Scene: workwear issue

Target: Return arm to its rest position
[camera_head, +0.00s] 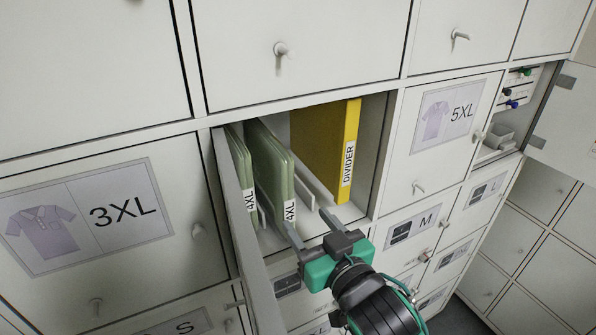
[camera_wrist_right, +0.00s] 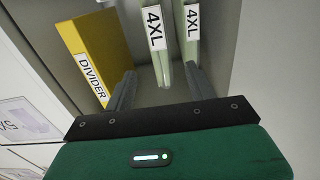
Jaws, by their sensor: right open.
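My right gripper (camera_head: 311,227) is open at the front of an open compartment in the locker wall. In the right wrist view its two fingers (camera_wrist_right: 160,88) stand apart, with the edge of a green 4XL packet (camera_wrist_right: 157,60) showing between and beyond them. I cannot tell whether a finger touches it. Two green packets labelled 4XL stand upright in the compartment, one at the left (camera_head: 239,165) and one nearer the middle (camera_head: 270,165). My left gripper is not in view.
A yellow divider (camera_head: 330,140) stands upright at the compartment's right. The compartment's door (camera_head: 245,265) hangs open below left. Closed doors marked 3XL (camera_head: 95,215) and 5XL (camera_head: 440,125) flank it. A far-right compartment with small items (camera_head: 510,105) is open.

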